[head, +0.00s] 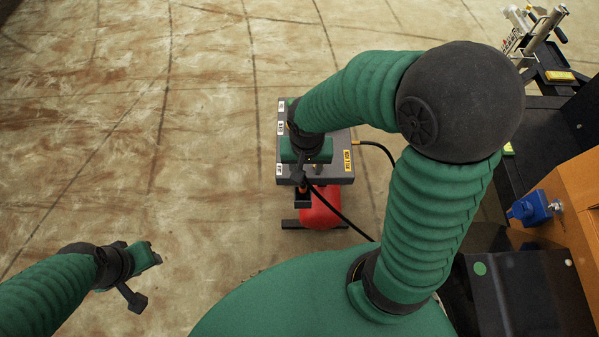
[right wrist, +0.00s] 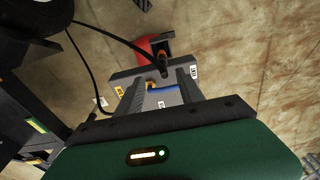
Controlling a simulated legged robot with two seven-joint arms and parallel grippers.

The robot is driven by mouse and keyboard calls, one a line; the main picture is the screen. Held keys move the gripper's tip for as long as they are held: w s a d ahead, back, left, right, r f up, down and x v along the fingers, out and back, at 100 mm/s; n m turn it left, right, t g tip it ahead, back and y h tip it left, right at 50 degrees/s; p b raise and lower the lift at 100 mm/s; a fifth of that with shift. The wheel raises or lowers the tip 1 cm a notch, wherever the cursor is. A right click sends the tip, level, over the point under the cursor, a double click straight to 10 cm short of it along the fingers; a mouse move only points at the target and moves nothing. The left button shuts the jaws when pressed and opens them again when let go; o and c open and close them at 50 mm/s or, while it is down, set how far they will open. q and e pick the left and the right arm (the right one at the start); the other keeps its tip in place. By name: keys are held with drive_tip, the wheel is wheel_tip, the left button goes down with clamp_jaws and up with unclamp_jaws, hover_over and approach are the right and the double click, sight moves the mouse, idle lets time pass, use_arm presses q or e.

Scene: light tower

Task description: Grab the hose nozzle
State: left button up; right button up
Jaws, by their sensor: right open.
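The hose nozzle (right wrist: 163,65) is a small dark piece with orange on it, at the end of a black hose. It shows in the right wrist view just past my fingertips, beside the red tank. In the head view the nozzle (head: 304,187) sits at a dark holder on the near side of the grey box, partly hidden by my gripper. My right gripper (head: 299,173) is open above that edge of the box. In the right wrist view its two grey fingers (right wrist: 161,80) stand apart, with no object clearly held. My left gripper (head: 150,277) hangs over bare floor at lower left; its opening is unclear.
The grey box (head: 343,170) with labels stands by a red tank (head: 320,208). A black hose (head: 345,220) runs from the nozzle toward my body. An orange and black structure with a blue connector (head: 533,208) stands at right. The floor at left is clear.

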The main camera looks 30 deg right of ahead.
drive_tip(key=b, duration=0.2)
hover_over(302, 188)
drive_tip(key=f, duration=0.5)
drive_tip(key=shift+s+d+f, duration=0.2)
drive_tip(key=shift+s+f, duration=0.05)
drive_tip(key=shift+f, duration=0.1)
drive_tip(key=f+b, duration=0.1)
drive_tip(key=f, duration=0.2)
drive_tip(key=w+f+b, duration=0.1)
drive_tip(key=f+b, duration=0.1)
drive_tip(key=f, duration=0.1)
drive_tip(key=d+f+b, duration=0.1)
drive_tip(key=f+b, duration=0.1)
drive_tip(key=f, duration=0.1)
drive_tip(key=shift+w+f, duration=0.25)
drive_tip(key=shift+f, duration=0.15)
drive_tip(key=shift+w+f, duration=0.1)
drive_tip(key=shift+a+r, duration=0.2)
drive_tip(key=shift+a, duration=0.15)
drive_tip(key=shift+c, duration=0.9)
use_arm(q)
wheel_tip(302, 188, down, 9)
drive_tip(key=a, duration=0.1)
drive_tip(key=shift+s+r, duration=0.15)
drive_tip(key=shift+s, duration=0.1)
use_arm(e)
drive_tip(key=shift+d, duration=0.2)
clamp_jaws()
